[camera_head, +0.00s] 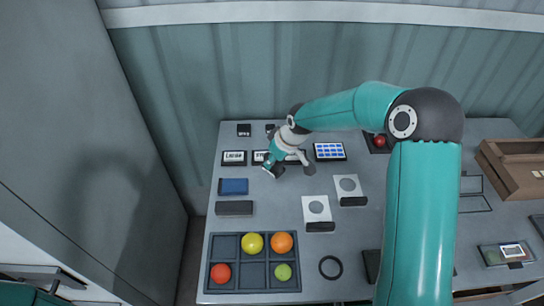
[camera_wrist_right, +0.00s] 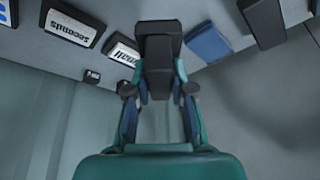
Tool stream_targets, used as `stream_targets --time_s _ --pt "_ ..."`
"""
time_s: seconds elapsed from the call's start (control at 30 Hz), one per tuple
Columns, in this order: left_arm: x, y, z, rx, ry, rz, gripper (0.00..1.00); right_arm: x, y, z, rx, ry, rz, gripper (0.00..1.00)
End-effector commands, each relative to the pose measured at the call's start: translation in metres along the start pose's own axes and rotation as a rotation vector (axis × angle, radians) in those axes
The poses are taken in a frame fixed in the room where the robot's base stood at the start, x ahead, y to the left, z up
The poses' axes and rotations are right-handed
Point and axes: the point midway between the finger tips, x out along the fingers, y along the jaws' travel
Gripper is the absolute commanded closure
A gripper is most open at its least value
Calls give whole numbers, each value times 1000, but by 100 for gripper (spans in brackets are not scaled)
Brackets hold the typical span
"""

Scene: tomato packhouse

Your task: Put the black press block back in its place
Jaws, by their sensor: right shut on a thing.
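My right gripper (camera_head: 272,168) is over the back left of the table, near the row of labels. In the wrist view my right gripper (camera_wrist_right: 158,92) is shut on a black block (camera_wrist_right: 158,52), which sits between its two fingers. I take it to be the black press block. In the head view the held block is mostly hidden by the gripper, and I cannot tell its height above the table. Another black block (camera_head: 234,208) lies at the left, in front of a blue block (camera_head: 233,186). My left gripper is out of view.
Label plates (camera_head: 234,158) stand along the back left. A dark sorting tray (camera_head: 208,264) with several round fruits is at the front left. White cards with holes (camera_head: 316,207) lie mid-table, near a black ring (camera_head: 331,267). A brown crate (camera_head: 508,180) is at right.

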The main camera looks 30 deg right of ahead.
Motion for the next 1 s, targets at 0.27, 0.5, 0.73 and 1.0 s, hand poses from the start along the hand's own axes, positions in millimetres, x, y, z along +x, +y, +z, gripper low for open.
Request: stream_targets --time_s 0.27,0.5,0.73,1.0 --pt "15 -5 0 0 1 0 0 25 2 13 6 -2 1 100" --pt "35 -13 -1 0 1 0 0 49 3 24 7 -1 2 100" --pt "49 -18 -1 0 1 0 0 63 3 30 7 -1 2 100" --pt "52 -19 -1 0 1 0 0 66 3 31 7 0 2 100"
